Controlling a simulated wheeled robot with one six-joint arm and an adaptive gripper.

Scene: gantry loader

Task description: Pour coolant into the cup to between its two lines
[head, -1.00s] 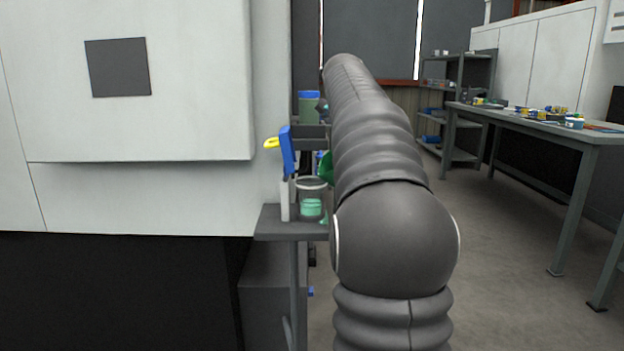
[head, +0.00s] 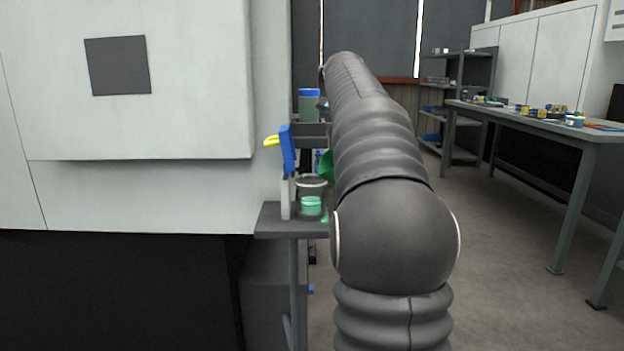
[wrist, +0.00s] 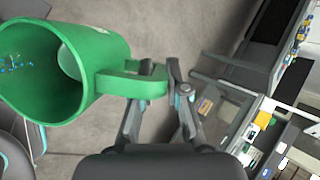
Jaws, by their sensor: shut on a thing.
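A clear cup (head: 311,184) stands upright on a small grey shelf (head: 268,222) in the head view. Green coolant (head: 310,206) fills its lower part. I cannot make out its two lines. A green jug (head: 326,167) shows as a sliver above and right of the cup, mostly hidden by my arm. In the wrist view the jug (wrist: 105,45) is large at upper left, tilted, with its open mouth facing left. My gripper (wrist: 160,72) is shut on the jug's handle. The head view hides my gripper behind my arm. I cannot see a stream of coolant.
A blue and yellow fixture (head: 288,150) stands left of the cup, close to a white machine cabinet (head: 190,190). A green container with a blue lid (head: 309,105) is behind. A workbench (head: 530,122) with small items stands right, with clear floor before it.

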